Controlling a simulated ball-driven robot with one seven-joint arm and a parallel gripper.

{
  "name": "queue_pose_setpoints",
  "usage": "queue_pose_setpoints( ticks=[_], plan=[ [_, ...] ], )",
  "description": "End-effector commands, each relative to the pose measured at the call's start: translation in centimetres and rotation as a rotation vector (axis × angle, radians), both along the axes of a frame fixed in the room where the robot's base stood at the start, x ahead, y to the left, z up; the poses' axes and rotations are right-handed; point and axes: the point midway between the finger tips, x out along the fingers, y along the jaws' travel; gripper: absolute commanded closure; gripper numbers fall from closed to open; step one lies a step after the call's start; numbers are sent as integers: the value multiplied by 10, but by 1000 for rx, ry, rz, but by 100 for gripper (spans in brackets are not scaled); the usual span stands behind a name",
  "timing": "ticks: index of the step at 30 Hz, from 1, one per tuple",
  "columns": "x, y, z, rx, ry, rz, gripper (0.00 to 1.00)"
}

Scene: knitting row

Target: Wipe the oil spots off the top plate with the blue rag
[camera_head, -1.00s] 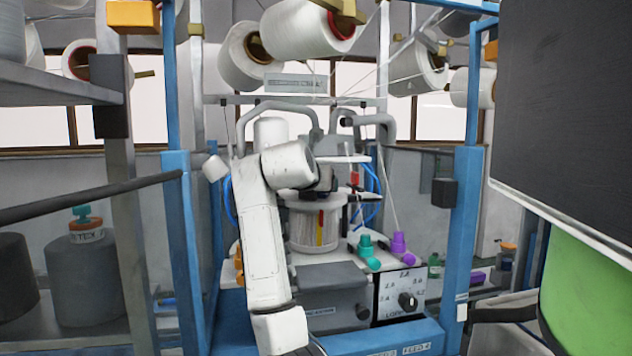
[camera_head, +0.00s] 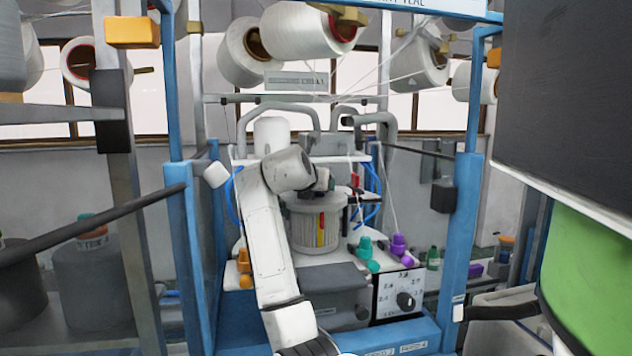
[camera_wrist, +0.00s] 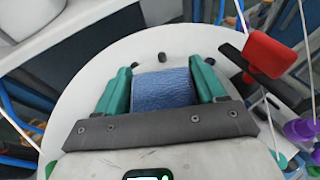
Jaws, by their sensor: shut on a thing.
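The blue rag (camera_wrist: 164,90) is held between the teal fingers of my gripper (camera_wrist: 163,88) in the wrist view. The round white top plate (camera_wrist: 90,85) lies beneath them. Small dark spots (camera_wrist: 163,57) show on the plate just beyond the rag and fingertips. I cannot tell from this angle whether the rag touches the plate. In the head view my arm hides the rag and most of the plate above the ribbed white cylinder (camera_head: 305,230).
A red part (camera_wrist: 272,56) on a dark arm stands close to the right of my gripper. Blue tubes and thin yarns run around the plate. Purple (camera_head: 398,246) and teal (camera_head: 365,246) cones stand lower right. Blue posts (camera_head: 468,215) frame the machine.

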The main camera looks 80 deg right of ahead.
Motion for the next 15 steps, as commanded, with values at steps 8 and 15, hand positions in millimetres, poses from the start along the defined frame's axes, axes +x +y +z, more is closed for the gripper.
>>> queue_pose_setpoints(
  ticks=[8,15],
  plan=[
    [-11,21,-1,11,6,-1,55],
    [-17,32,-1,9,4,-2,55]
  ],
)
